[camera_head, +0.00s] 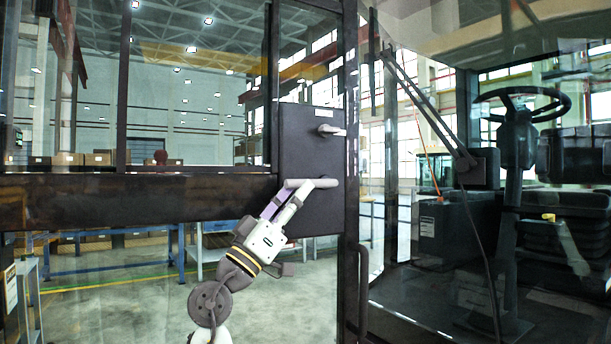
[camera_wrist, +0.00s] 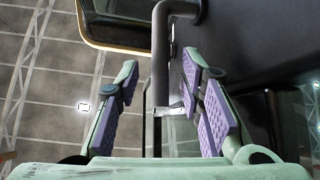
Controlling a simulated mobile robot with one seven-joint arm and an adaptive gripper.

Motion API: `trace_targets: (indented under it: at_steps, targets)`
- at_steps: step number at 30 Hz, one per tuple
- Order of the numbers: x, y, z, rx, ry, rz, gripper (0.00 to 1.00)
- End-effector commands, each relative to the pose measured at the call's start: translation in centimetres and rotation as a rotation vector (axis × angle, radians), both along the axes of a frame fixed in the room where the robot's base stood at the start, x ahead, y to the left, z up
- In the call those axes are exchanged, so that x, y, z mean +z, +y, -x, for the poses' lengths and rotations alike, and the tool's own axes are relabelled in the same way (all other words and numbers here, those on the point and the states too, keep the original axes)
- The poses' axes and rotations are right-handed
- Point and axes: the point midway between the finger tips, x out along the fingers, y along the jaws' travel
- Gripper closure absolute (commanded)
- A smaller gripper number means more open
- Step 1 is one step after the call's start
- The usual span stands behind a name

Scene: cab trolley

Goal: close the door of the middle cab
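The glazed cab door (camera_head: 200,195) with its dark frame fills the left and middle of the head view. It appears swung open beside the cab (camera_head: 480,190). In the wrist view, the bar handle (camera_wrist: 160,50) runs between the two spread fingers with purple pads, with visible space on both sides. Whether a pad touches it is unclear. The full door edge and hinge are not clear.
A steering wheel (camera_head: 522,103) and a seat (camera_head: 575,205) show inside the cab at right. A dark upright post (camera_head: 351,200) stands between door panel and cab interior. Blue-framed tables (camera_head: 110,265) are seen through the glass.

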Motion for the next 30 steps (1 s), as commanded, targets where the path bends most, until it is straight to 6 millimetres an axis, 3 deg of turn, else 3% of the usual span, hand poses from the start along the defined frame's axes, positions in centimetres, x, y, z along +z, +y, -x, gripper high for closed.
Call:
trace_targets:
  at_steps: [6, 17, 30]
  targets:
    - [2.0, -1.6, -1.3, -0.001, 0.001, 0.0, 0.65]
    - [2.2, -1.9, -1.6, 0.001, 0.001, -0.001, 0.65]
    - [2.2, -1.9, -1.6, 0.001, 0.001, -0.001, 0.93]
